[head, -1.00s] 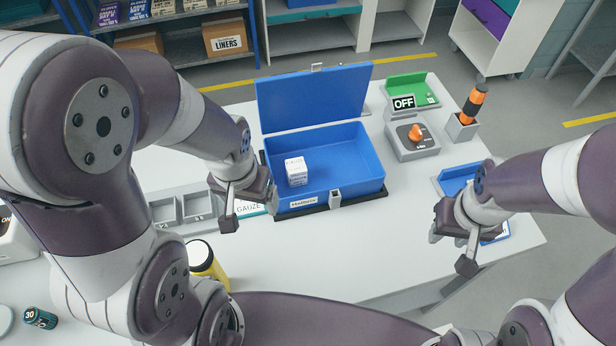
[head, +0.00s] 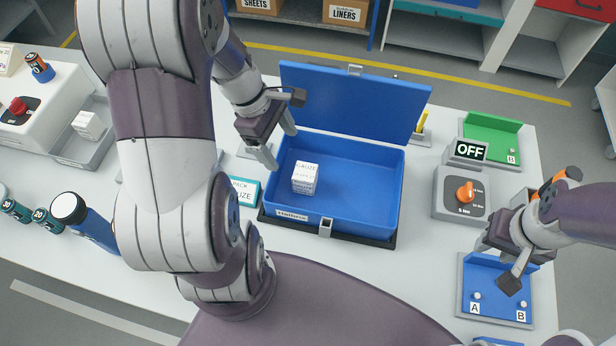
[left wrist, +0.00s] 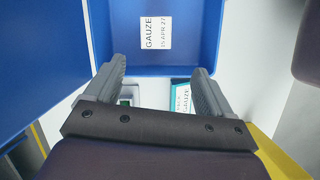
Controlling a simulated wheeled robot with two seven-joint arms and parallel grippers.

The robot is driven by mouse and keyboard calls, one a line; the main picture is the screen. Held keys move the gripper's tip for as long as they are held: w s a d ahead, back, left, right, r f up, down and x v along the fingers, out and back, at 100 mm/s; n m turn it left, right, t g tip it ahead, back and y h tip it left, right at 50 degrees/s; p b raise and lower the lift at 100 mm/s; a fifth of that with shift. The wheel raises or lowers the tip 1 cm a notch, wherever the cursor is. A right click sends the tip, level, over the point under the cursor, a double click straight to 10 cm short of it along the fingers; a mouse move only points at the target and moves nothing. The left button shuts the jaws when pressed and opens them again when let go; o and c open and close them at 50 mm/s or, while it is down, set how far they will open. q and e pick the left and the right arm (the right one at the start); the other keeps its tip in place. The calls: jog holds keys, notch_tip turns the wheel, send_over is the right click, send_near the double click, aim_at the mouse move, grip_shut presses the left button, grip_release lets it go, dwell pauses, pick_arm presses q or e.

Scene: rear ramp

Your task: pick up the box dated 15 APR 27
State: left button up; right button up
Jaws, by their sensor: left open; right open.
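A small white gauze box (head: 305,178) stands inside the open blue case (head: 370,222), towards its left side. In the left wrist view the white box (left wrist: 155,32) reads GAUZE and 15 APR 27. My left gripper (head: 279,143) is open and empty above the left side of the case, apart from the box. In the left wrist view its two fingers (left wrist: 159,76) are spread, with the box beyond them. My right gripper (head: 509,264) is open and empty above the blue A/B tray (head: 497,290) at the right.
The case's lid (head: 350,103) stands raised at the back. A teal gauze pack card (head: 243,190) lies left of the case. Another white box (head: 88,125) sits in a grey tray at far left, its print unreadable. A dial unit (head: 464,195) stands right of the case.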

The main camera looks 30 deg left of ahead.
aim_at(303, 171)
pick_arm(q)
jog(key=d+f, duration=0.1)
jog(key=f, duration=0.3)
jog(key=w+d+f+n, duration=0.1)
jog(key=d+f, duration=0.1)
jog(key=f, duration=0.1)
jog(key=w+d+f+n, duration=0.1)
jog(key=d+f, duration=0.1)
jog(key=f, duration=0.2)
jog(key=shift+f+b, duration=0.35)
jog(key=shift+h, duration=0.3)
jog(key=c, duration=1.1)
